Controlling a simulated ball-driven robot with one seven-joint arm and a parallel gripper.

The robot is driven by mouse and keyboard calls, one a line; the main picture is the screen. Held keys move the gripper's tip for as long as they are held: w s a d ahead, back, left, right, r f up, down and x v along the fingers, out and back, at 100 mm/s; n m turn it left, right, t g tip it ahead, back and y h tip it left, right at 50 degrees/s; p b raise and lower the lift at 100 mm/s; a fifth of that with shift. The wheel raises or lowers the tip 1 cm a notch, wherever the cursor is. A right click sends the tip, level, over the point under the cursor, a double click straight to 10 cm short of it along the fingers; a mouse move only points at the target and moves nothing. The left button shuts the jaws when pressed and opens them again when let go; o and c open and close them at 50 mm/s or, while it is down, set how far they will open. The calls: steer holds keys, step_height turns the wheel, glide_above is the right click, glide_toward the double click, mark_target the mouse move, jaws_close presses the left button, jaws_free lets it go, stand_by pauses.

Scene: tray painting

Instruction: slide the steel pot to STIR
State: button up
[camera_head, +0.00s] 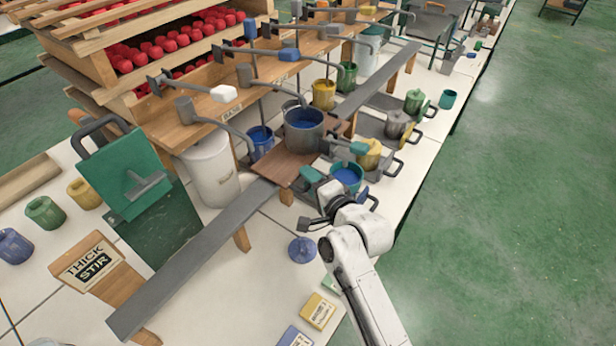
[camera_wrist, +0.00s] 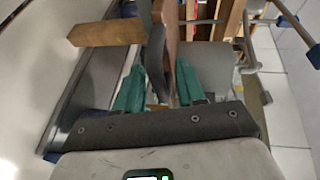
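The steel pot (camera_head: 304,132), dark grey with blue contents, stands upright on a brown wooden board (camera_head: 283,165) across the long grey rail. A sign reading THICK and STIR (camera_head: 92,262) stands near the rail's front left end. My gripper (camera_head: 322,178) is at the right side of the board, low and in front of the pot, apart from the pot's body. In the wrist view its two green fingers (camera_wrist: 158,72) stand apart. A brown edge and a dark grey piece show between or just beyond them; I cannot tell whether they touch.
The grey rail (camera_head: 190,268) runs diagonally and is clear from the board to the sign. A blue-filled pot (camera_head: 346,178) stands close right of my gripper. A white bucket (camera_head: 210,168) is behind the rail.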

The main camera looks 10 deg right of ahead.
steer(key=shift+w+a+f, duration=0.15)
steer(key=shift+w+a, duration=0.1)
steer(key=shift+w, duration=0.35)
steer(key=shift+c, duration=0.3)
steer(key=shift+f, duration=0.1)
steer(key=c, duration=0.6)
steer(key=shift+s, duration=0.1)
jaws_close()
